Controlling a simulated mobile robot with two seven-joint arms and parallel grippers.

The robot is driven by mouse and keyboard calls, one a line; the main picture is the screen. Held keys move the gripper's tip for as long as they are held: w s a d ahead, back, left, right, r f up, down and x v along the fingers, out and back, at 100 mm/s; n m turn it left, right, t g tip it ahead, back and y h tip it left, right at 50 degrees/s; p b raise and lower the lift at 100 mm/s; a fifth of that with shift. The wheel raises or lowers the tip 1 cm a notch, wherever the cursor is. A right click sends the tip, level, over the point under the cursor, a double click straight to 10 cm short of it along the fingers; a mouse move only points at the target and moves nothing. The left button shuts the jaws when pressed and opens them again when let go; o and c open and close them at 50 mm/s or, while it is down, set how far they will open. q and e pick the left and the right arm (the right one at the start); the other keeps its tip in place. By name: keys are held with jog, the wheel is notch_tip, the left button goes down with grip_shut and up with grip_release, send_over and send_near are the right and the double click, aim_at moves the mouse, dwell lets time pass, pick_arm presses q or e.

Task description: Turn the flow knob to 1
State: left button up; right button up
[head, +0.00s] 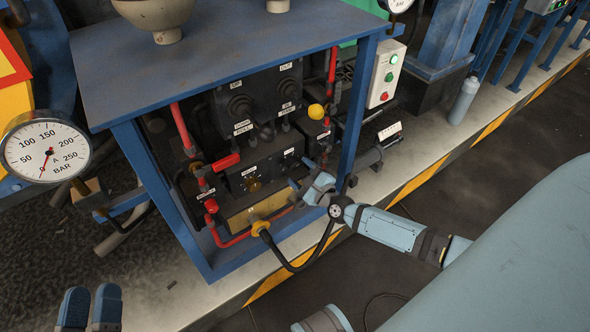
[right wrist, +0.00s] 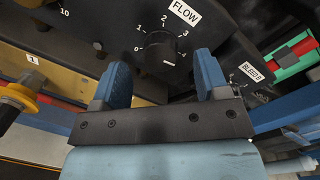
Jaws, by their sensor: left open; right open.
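The flow knob (right wrist: 161,50) is a black ribbed dial under a white FLOW label (right wrist: 184,11). A scale from 0 to 4 surrounds it. A short light mark shows at its lower right side, but I cannot read the setting surely. My right gripper (right wrist: 160,64) is open, its blue fingers on either side of the knob's lower part. I cannot tell whether they touch it. In the head view the right gripper (head: 299,184) is at the front panel and partly hides it. My left gripper (head: 93,292) is open and empty at the bottom left, far from the panel.
A blue table-like frame (head: 222,50) encloses the panel, with a leg (head: 354,115) to its right. A yellow-handled valve and black hose (head: 262,228) are below. A pressure gauge (head: 45,150) stands left. In the wrist view a BLEED label (right wrist: 249,71) is right of the knob.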

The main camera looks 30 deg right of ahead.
aim_at(292, 164)
jog(key=shift+w+a, duration=0.15)
jog(key=shift+w, duration=1.3)
jog(key=shift+c, duration=0.5)
